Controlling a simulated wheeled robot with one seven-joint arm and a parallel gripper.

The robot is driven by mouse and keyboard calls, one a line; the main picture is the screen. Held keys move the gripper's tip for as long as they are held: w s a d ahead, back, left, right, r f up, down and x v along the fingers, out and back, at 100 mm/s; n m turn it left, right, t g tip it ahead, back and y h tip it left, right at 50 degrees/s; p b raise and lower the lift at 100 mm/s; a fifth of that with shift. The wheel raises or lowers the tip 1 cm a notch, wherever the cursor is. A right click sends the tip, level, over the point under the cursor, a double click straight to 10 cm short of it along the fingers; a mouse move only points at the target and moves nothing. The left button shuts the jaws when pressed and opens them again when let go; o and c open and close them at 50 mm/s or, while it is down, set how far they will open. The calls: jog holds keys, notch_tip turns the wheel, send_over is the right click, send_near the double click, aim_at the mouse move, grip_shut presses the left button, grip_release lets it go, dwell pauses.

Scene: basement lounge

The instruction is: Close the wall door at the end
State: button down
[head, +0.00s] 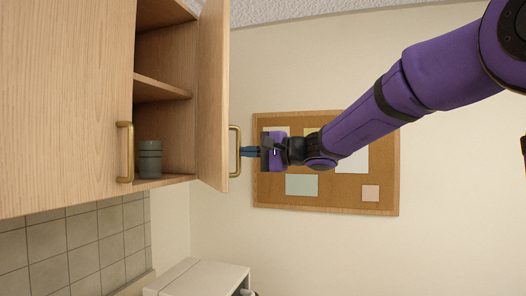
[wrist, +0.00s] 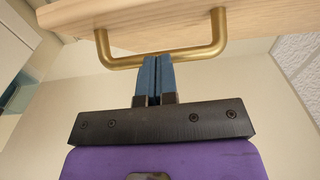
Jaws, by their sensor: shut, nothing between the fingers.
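The end door (head: 213,95) of the wooden wall cabinet stands open, swung out from the cabinet front. Its brass handle (head: 236,151) is on the outer face near the lower free edge. My gripper (head: 243,151) is at the handle, with its blue fingers shut together and nothing between them. In the wrist view the fingertips (wrist: 155,62) reach the bar of the brass handle (wrist: 160,58) and overlap it; I cannot tell whether they touch. The door's wooden edge also shows in the wrist view (wrist: 150,14).
The open compartment holds a grey-green cup (head: 150,158) on its bottom, with a shelf (head: 160,89) above. The neighbouring door (head: 65,100) is closed, with its own brass handle (head: 125,152). A corkboard (head: 330,196) hangs behind my arm. A white appliance (head: 200,278) stands below.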

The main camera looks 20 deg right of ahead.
jog(key=a, duration=2.1)
jog(key=shift+s+r, duration=0.25)
jog(key=shift+r, duration=0.1)
